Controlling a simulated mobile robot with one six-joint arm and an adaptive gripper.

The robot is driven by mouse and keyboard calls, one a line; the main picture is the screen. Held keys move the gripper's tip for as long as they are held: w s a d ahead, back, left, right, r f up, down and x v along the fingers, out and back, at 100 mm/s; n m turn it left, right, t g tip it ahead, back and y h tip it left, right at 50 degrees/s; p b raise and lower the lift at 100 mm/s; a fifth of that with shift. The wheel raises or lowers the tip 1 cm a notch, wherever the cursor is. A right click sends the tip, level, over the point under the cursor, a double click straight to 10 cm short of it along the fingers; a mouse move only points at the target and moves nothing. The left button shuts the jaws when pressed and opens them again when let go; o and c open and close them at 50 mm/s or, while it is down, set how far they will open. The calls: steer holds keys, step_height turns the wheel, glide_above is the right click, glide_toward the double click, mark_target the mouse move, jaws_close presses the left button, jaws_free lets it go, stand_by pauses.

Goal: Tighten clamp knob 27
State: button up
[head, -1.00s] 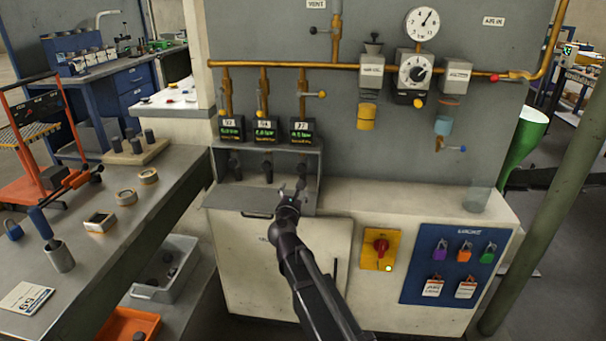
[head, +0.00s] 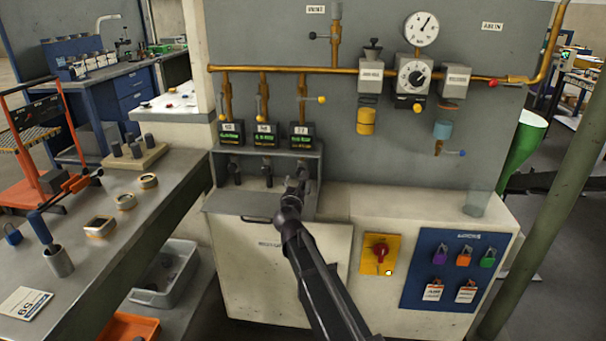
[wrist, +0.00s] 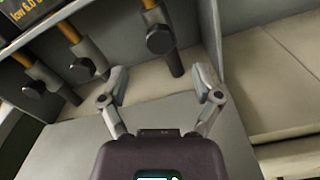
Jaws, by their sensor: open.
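A grey open-fronted box holds three dark clamp knobs in a row under three digital displays. The right display (head: 300,135) seems to read 27, though its digits are blurred. The knob below it (wrist: 160,40) shows in the wrist view as a black round knob on a dark stem under a brass pipe. My gripper (wrist: 160,78) is open and empty, with the knob ahead of and between its fingertips, apart from them. In the head view my gripper (head: 300,182) is at the box's right end and mostly hides this knob.
The middle knob (wrist: 82,70) and left knob (wrist: 33,88) stand to the left. The box's side wall (wrist: 211,35) is close to my right finger. The lowered front flap (head: 235,205) lies below. A red switch (head: 380,250) and a padlock board (head: 450,265) are lower right.

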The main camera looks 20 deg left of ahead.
steer(key=shift+x, duration=3.5)
